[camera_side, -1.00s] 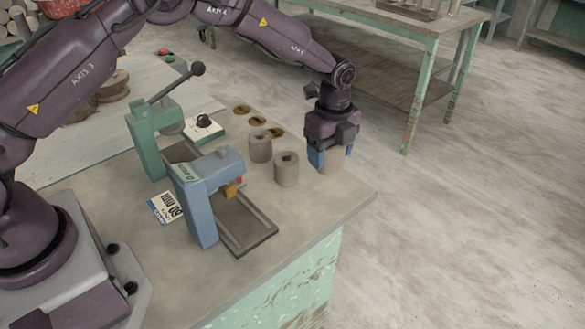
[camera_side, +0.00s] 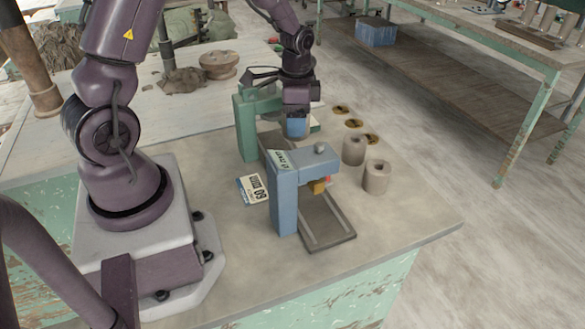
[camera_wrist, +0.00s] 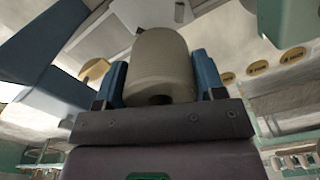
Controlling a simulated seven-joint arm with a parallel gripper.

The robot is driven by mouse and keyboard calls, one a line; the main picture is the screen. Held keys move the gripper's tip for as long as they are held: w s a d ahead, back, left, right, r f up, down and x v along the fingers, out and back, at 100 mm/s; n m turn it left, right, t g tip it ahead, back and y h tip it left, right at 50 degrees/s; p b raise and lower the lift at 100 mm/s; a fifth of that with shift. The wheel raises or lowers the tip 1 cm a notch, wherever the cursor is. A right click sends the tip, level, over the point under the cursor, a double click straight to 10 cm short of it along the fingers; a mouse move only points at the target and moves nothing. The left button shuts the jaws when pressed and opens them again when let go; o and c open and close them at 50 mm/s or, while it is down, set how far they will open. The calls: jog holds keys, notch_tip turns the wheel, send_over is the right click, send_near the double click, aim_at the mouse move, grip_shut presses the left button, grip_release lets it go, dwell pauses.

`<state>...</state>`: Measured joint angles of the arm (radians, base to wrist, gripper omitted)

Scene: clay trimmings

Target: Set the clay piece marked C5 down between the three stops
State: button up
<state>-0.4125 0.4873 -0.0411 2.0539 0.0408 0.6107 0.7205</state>
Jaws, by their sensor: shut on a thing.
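My gripper (camera_side: 297,128) is between the green press (camera_side: 245,125) and the blue press (camera_side: 284,195) in the side view. In the wrist view its blue fingers are shut on a grey clay cylinder (camera_wrist: 160,55) with a hole in its end. In the side view the held piece is hidden behind the fingers. No C5 mark can be read on it. Two similar clay cylinders stand on the table, one farther back (camera_side: 354,150) and one nearer (camera_side: 376,178). I cannot make out the three stops.
The blue press has a yellow block (camera_side: 317,187) above its dark framed bed (camera_side: 326,222). A white label card (camera_side: 253,190) is beside it. Brass discs (camera_side: 354,123) lie behind the clay cylinders. The table's front right corner (camera_side: 430,235) is clear.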

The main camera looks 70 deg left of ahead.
jog(key=shift+s+d+f+n, duration=0.3)
jog(key=shift+s+f+n, duration=0.1)
jog(key=shift+s+n, duration=0.3)
jog(key=shift+w+f+n, duration=0.1)
jog(key=shift+f+n, duration=0.15)
jog(key=shift+n, duration=0.35)
jog(key=shift+f, duration=3.85)
jog(key=shift+f, duration=0.15)
jog(key=o, duration=1.2)
